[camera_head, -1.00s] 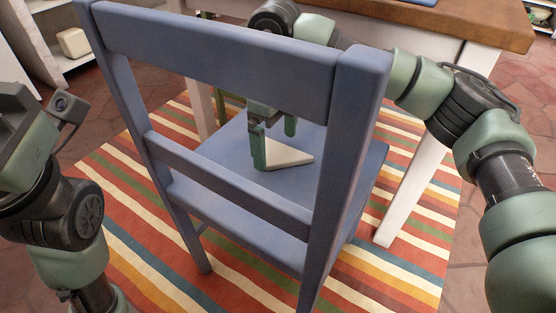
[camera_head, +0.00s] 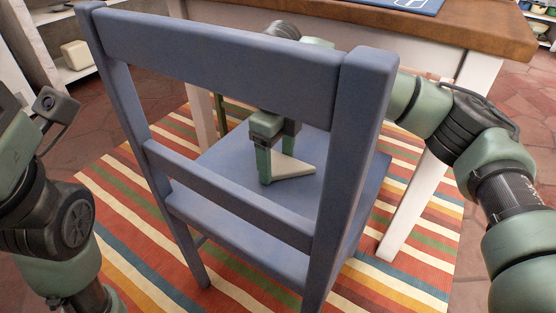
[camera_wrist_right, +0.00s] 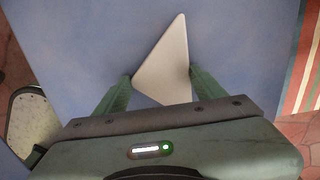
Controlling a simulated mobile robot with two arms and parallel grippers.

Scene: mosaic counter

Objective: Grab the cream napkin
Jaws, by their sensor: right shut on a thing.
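The cream napkin (camera_head: 292,167) is a folded triangle on the seat of the blue chair (camera_head: 228,155), seen through the chair's back. In the right wrist view the napkin (camera_wrist_right: 166,62) lies between my right gripper's two green fingers, which touch its sides. My right gripper (camera_head: 277,172) reaches down over the seat and is shut on the napkin; in the wrist view its fingertips (camera_wrist_right: 161,76) stand apart by the napkin's width. I cannot tell whether the napkin is clear of the seat. My left arm shows at the left edge, but its gripper is out of view.
The chair's back rails (camera_head: 215,50) stand between the head camera and the seat. A wooden-topped table (camera_head: 460,32) with white legs stands behind and to the right. A striped rug (camera_head: 130,215) lies under the chair.

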